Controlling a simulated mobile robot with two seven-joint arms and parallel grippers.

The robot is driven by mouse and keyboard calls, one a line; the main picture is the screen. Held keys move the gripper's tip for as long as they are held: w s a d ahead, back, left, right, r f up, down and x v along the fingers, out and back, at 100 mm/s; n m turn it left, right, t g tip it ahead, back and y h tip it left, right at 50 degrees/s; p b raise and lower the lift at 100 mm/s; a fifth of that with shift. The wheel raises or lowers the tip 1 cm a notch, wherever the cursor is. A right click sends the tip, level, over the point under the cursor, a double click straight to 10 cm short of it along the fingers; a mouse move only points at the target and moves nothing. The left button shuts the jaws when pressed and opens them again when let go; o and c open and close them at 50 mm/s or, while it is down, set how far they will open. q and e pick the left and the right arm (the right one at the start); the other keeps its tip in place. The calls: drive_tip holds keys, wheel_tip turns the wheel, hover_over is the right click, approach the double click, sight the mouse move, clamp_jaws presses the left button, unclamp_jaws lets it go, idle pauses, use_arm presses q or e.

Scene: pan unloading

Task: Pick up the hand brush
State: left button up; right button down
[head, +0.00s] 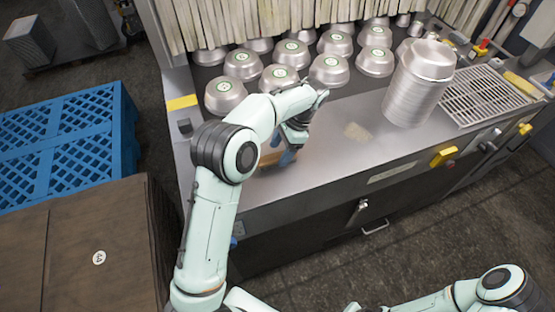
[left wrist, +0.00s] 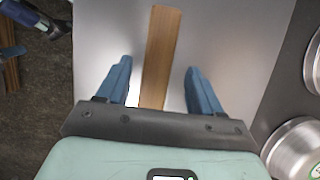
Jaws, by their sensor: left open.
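The hand brush shows in the left wrist view as a long brown wooden strip (left wrist: 161,52) on the metal surface, running lengthwise between my fingers. My left gripper (left wrist: 160,72) is open, with one blue finger on each side of the wood and a visible gap on both sides. In the head view my left gripper (head: 288,157) points down at the near left of the steel worktop. There the brush (head: 269,156) is mostly hidden behind the gripper and arm; its bristles cannot be made out. My right gripper is out of view; only part of that arm shows at lower right.
Several upturned metal pans (head: 243,65) stand behind on the worktop (head: 330,165), before a strip curtain (head: 230,22). A pan stack (head: 419,84) and a grate (head: 485,95) stand to the right. A blue pallet (head: 65,145) and brown box (head: 90,250) are at left.

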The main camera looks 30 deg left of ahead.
sight(278, 155)
use_arm(q)
drive_tip(key=shift+x, duration=0.95)
drive_tip(key=shift+s+f, duration=0.45)
drive_tip(key=shift+w, duration=0.15)
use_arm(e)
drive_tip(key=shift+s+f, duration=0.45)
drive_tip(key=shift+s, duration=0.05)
use_arm(q)
drive_tip(key=shift+c, duration=1.2)
drive_tip(key=c, duration=0.8)
drive_tip(key=shift+c, duration=0.2)
